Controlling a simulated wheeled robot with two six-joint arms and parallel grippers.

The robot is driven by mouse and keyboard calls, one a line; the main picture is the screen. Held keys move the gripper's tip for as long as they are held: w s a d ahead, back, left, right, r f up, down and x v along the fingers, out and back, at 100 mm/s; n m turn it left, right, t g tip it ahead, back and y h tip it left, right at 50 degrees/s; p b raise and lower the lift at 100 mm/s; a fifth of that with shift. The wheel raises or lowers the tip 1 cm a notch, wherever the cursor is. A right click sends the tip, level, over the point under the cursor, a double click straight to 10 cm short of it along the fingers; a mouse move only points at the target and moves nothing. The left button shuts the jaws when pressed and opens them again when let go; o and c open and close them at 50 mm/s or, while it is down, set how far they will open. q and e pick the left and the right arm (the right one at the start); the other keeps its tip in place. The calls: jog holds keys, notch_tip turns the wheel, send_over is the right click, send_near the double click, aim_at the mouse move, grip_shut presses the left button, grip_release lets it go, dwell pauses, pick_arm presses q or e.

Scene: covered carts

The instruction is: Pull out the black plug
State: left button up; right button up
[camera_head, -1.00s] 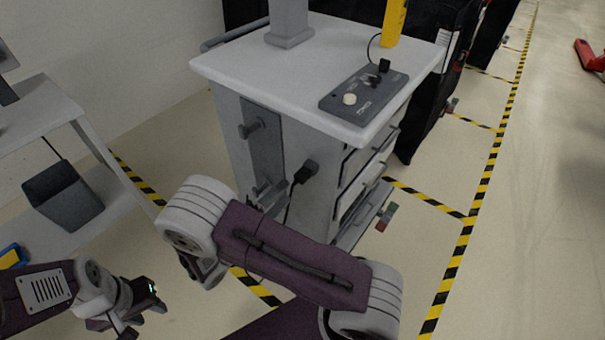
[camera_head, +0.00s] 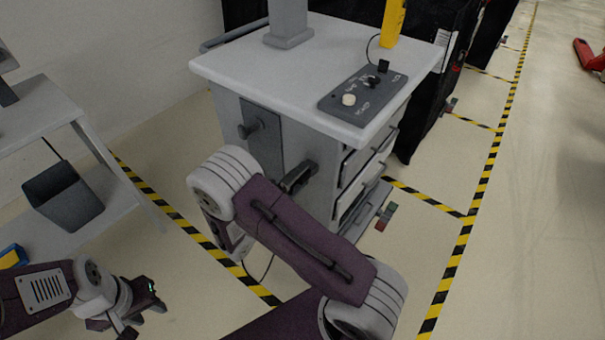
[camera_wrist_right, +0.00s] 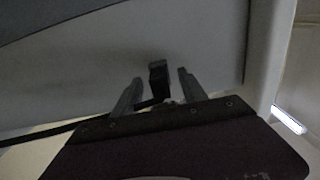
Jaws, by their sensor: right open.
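The black plug (camera_wrist_right: 158,76) is in the side of the grey cart (camera_head: 228,115), with a dark cable running from it. In the right wrist view it shows between the two fingertips of my right gripper (camera_wrist_right: 157,84). The gripper is open, with a gap visible on the right side of the plug; I cannot tell whether the left finger touches it. In the head view my right gripper (camera_head: 297,179) is at the cart's side and largely hides the plug. My left gripper (camera_head: 148,302) is low at the left, away from the cart; its jaw gap is unclear.
The cart's white top carries a control panel (camera_head: 362,96) with a white knob, and a grey post (camera_head: 289,22). Drawers face right. A grey bin (camera_head: 63,195) stands on a shelf at the left. Black covered carts (camera_head: 437,75) stand behind.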

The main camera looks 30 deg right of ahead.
dwell(0.4)
jog(key=shift+p, duration=0.5)
jog(key=shift+r, duration=0.1)
dwell(0.3)
jog(key=shift+p, duration=0.4)
jog(key=shift+c, duration=0.3)
grip_shut()
dwell(0.9)
jog(key=shift+a, duration=0.15)
